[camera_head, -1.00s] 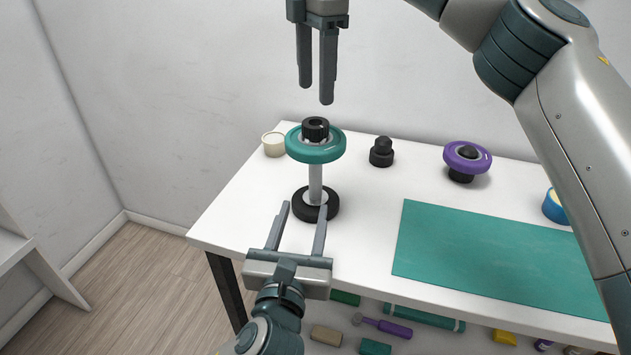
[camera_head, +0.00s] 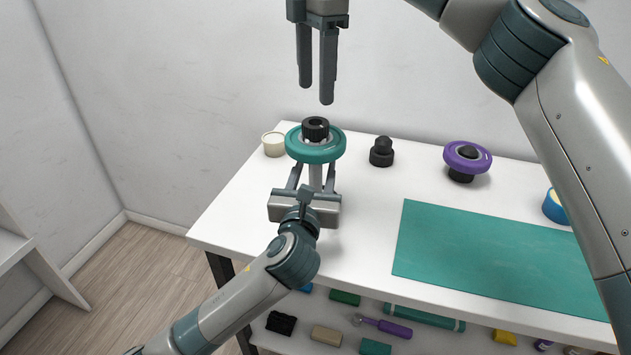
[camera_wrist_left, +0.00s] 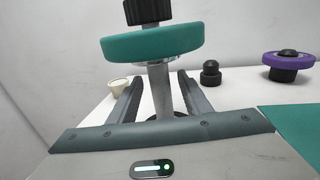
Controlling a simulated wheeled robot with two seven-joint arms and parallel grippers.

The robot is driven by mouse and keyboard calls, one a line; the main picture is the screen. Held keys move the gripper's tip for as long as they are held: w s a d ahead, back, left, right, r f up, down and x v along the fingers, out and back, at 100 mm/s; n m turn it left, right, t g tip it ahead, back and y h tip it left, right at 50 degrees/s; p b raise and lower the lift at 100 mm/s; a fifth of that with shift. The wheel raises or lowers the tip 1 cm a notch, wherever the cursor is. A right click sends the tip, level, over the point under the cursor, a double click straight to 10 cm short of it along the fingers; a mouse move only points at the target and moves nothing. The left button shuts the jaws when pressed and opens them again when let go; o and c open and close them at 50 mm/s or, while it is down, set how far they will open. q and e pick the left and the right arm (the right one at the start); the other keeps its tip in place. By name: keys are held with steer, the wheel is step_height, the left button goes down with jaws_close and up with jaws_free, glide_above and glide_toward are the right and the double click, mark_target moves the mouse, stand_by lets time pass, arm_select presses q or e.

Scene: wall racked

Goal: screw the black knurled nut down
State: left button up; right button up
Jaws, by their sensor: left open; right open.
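The black knurled nut (camera_head: 316,128) sits at the top of an upright grey post, just above a teal ring (camera_head: 330,150). It also shows at the top of the left wrist view (camera_wrist_left: 147,11). My left gripper (camera_head: 313,172) is open below the teal ring, with its fingers on either side of the grey post (camera_wrist_left: 159,92); I cannot tell whether they touch it. My right gripper (camera_head: 317,95) is open and empty, pointing down above the nut, clear of it. The post's black base is mostly hidden by my left gripper in the head view.
A cream cup (camera_head: 273,144), a black knob (camera_head: 381,152), a purple ring on a black stand (camera_head: 468,157) and a blue roll (camera_head: 555,207) stand on the white table (camera_head: 360,220). A teal mat (camera_head: 490,255) lies at right. A lower shelf holds several tools.

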arm_select(q)
steer(key=shift+w, duration=0.25)
steer(key=shift+c, duration=0.4)
jaws_close()
